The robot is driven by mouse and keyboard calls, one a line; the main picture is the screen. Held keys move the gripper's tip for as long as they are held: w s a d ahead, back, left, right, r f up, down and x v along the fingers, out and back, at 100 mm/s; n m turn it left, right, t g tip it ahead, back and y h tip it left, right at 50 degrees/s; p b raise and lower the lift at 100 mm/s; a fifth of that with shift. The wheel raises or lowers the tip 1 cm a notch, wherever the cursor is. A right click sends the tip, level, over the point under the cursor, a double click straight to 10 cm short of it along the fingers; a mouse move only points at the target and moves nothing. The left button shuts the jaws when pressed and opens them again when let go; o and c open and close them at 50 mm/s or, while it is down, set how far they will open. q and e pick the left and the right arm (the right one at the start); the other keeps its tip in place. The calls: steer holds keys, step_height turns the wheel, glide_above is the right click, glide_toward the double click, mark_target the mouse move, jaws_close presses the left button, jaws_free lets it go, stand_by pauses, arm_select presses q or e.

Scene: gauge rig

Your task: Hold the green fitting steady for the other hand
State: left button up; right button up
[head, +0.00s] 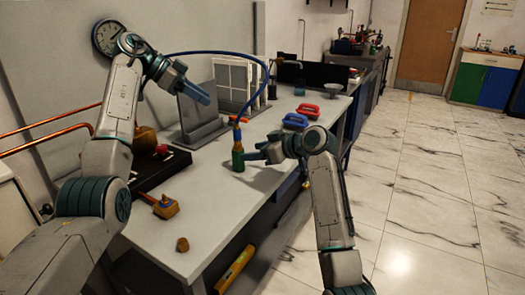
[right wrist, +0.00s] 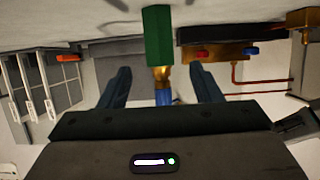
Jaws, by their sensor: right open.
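The green fitting (head: 238,159) stands upright on the workbench, with a brass neck and a blue piece on top. In the right wrist view the green fitting (right wrist: 157,35) appears upside down, its brass and blue parts between my finger lines. My right gripper (head: 254,152) is open just to the right of the fitting, fingers pointing at it; its spread fingers also show in the right wrist view (right wrist: 161,69). I see no finger contact. My left gripper (head: 202,93) is raised over the back of the bench, away from the fitting; its jaw gap cannot be made out.
A blue hose (head: 225,53) arches over the bench down to the fitting's top. Red (head: 308,111) and blue (head: 295,121) handled items lie beyond it. A grey stand (head: 200,120) is behind.

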mark_target(234, 154)
steer(key=x, duration=0.9)
steer(key=shift+c, duration=0.2)
steer(key=c, duration=1.2)
steer(key=shift+d, duration=0.1)
